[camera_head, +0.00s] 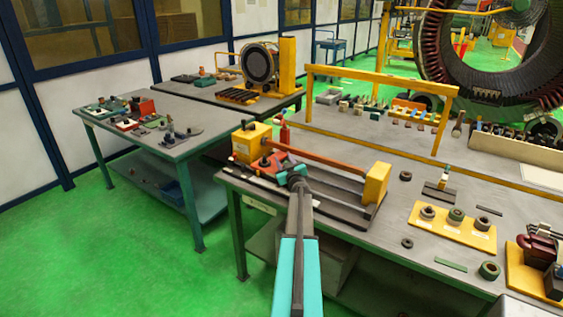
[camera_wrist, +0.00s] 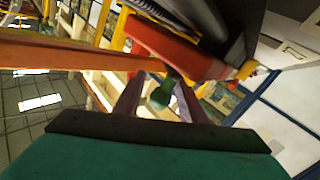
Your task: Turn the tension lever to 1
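The winding fixture has a yellow block (camera_head: 250,143) at its left end, a second yellow block (camera_head: 376,184) at its right end and a long orange-red bar (camera_head: 325,157) between them. A red part (camera_head: 266,163) sits at the left block; a red arm (camera_wrist: 175,48) fills the upper middle of the wrist view. Below it hangs a small green knob (camera_wrist: 161,96), perhaps the tension lever's end. My gripper (camera_head: 290,172) is at the fixture's front left. In the wrist view my gripper (camera_wrist: 162,84) has its fingers apart, either side of the knob; contact cannot be told. Scale markings are not readable.
The orange bar (camera_wrist: 60,55) crosses the wrist view's left side, close to my gripper. A red bottle (camera_head: 284,134) stands behind the fixture. A yellow tray (camera_head: 452,228) with rings lies to the right. Another table (camera_head: 165,150) with tools stands left, across green floor.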

